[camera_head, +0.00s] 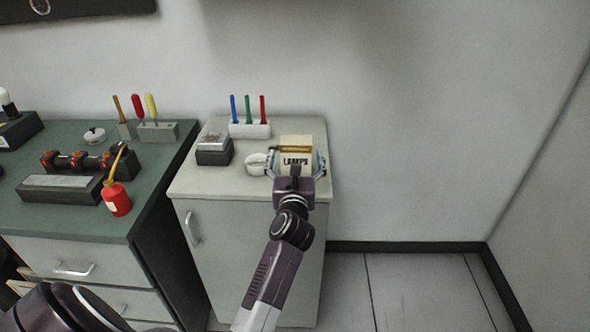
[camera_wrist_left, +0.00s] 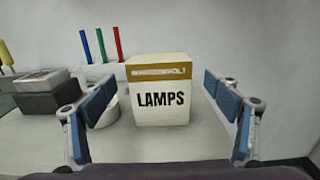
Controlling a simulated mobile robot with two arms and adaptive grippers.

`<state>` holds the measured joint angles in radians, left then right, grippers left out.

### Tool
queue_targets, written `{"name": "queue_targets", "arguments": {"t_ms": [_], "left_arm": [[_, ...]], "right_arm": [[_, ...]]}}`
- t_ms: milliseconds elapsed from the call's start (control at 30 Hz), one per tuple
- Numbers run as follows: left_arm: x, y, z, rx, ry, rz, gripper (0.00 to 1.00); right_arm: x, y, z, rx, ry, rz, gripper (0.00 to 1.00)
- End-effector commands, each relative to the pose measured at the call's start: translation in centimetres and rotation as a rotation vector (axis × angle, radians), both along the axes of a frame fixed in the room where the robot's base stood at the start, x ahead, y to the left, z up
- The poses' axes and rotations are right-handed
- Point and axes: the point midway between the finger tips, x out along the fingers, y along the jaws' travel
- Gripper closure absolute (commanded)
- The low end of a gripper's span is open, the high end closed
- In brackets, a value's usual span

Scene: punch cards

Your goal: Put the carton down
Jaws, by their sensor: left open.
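The carton (camera_head: 297,150) is a cream box with a tan band and the word LAMPS. It stands upright on the light cabinet top (camera_head: 222,182). In the left wrist view the carton (camera_wrist_left: 160,112) is in the middle, between the blue finger pads. My left gripper (camera_head: 296,168) is open around the carton, with a gap on each side of it in the wrist view. The carton's underside and back are hidden. My right gripper is not in view.
A white ring-shaped thing (camera_head: 257,164) lies just left of the carton. A dark box with a grey top (camera_head: 213,149) and a white holder (camera_head: 249,129) with blue, green and red sticks stand behind and left. The cabinet's front left top is clear.

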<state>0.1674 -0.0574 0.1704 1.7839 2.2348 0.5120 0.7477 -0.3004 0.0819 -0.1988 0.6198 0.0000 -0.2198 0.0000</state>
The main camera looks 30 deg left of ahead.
Motion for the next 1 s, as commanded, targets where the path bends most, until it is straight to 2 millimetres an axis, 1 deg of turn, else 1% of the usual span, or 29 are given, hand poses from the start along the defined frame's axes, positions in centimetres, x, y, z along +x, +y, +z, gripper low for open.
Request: {"name": "queue_targets", "arguments": {"t_ms": [33,100,200,300,500,733,767,867,967,1000], "left_arm": [[-1.1,-0.6,-0.2,-0.002,0.001,0.001,0.18],[-2.3,-1.4,-0.2,-0.003,0.001,0.0,0.18],[-3.8,-2.3,-0.2,-0.004,0.0,0.0,0.18],[-4.9,-3.0,-0.2,-0.001,0.0,0.001,0.18],[-5.8,-3.5,0.0,-0.001,-0.001,0.001,0.18],[-5.8,-3.6,0.1,0.025,0.006,0.001,0.18],[-5.8,-3.6,0.2,0.052,0.013,0.001,0.18],[-6.0,-4.1,0.8,0.22,0.052,-0.002,0.18],[-6.1,-5.8,1.6,0.513,0.119,-0.016,0.18],[-6.0,-6.9,1.9,0.652,0.151,-0.027,0.18]], "right_arm": [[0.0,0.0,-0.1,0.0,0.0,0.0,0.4],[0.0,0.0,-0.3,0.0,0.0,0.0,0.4],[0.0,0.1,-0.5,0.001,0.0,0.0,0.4],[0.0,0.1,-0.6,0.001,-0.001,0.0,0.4],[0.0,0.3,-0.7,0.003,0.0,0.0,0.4],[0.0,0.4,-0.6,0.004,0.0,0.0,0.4],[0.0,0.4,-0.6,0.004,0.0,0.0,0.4],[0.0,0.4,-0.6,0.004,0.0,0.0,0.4],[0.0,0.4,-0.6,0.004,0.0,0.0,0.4],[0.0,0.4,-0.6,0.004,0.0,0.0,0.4]]}}
